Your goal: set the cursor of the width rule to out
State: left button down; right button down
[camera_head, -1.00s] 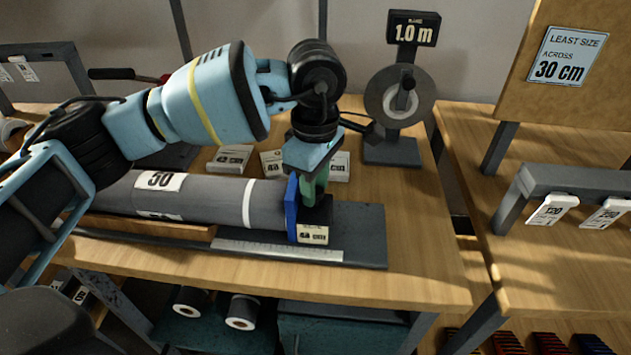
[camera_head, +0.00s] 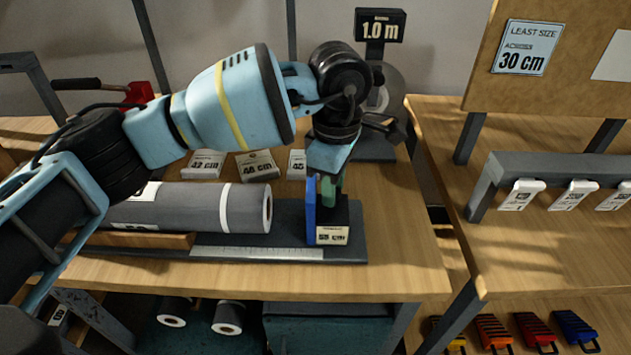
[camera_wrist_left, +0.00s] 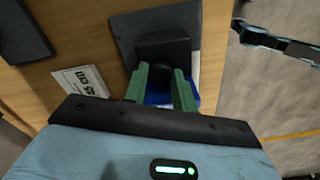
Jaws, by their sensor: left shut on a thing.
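The width rule (camera_head: 260,254) is a dark base with a pale scale, lying along the front of the bench. Its cursor (camera_head: 311,208) has a blue plate and a black block with a label that seems to read 55 cm. It stands near the rule's right end, apart from the grey roll (camera_head: 175,208). My left gripper (camera_head: 327,190) is shut on the cursor from above. In the left wrist view, the green fingers (camera_wrist_left: 161,88) close around its dark knob, with the blue plate (camera_wrist_left: 158,99) partly hidden behind them. My right gripper is not in view.
Tented number cards (camera_head: 257,165) stand behind the roll. A stand with a 1.0 m display (camera_head: 380,27) is at the back. A second bench on the right holds a rack of tags (camera_head: 572,194) and a "30 cm" board (camera_head: 525,47). Rolls lie below.

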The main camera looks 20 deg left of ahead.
pick_arm(q)
jog(key=c, duration=1.1)
grip_release()
jog(key=shift+c, duration=0.2)
jog(key=shift+r, duration=0.1)
notch_tip(320, 180, up, 8)
jog(key=shift+f, duration=0.2)
jog(key=shift+f, duration=0.1)
